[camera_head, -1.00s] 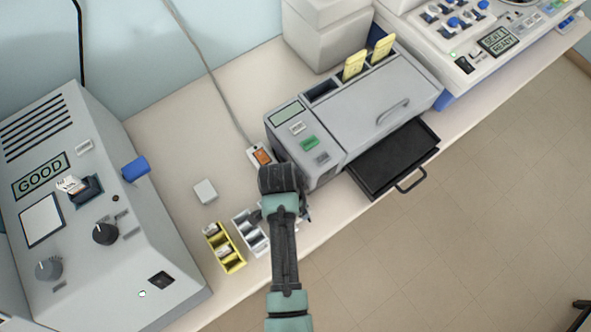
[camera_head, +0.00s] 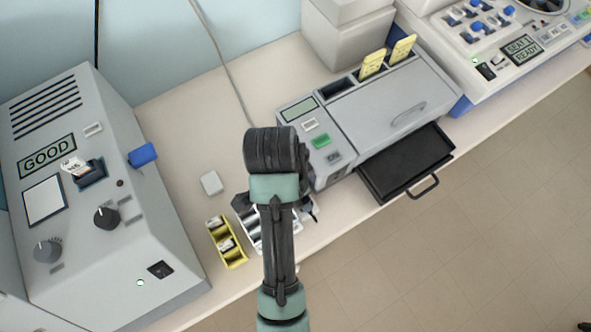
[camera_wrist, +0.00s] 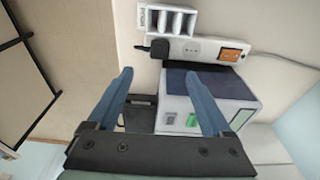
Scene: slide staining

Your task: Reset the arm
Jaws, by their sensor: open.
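My arm reaches up from the bottom of the head view over the bench, and its dark wrist hides most of the gripper there. In the wrist view my gripper (camera_wrist: 165,98) is open, its two blue fingers spread with nothing between them. Beyond the fingers is the grey machine (camera_wrist: 222,85) with a green button. The same grey machine (camera_head: 385,105) stands right of my arm in the head view, with two yellow cards upright in its top slots.
A black tray (camera_head: 408,160) sticks out from the machine's front over the bench edge. A yellow rack (camera_head: 227,243) and a partly hidden white rack (camera_head: 252,228) stand beside my arm. A grey device reading GOOD (camera_head: 100,180) is at left. A power strip (camera_wrist: 195,50) lies near the machine.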

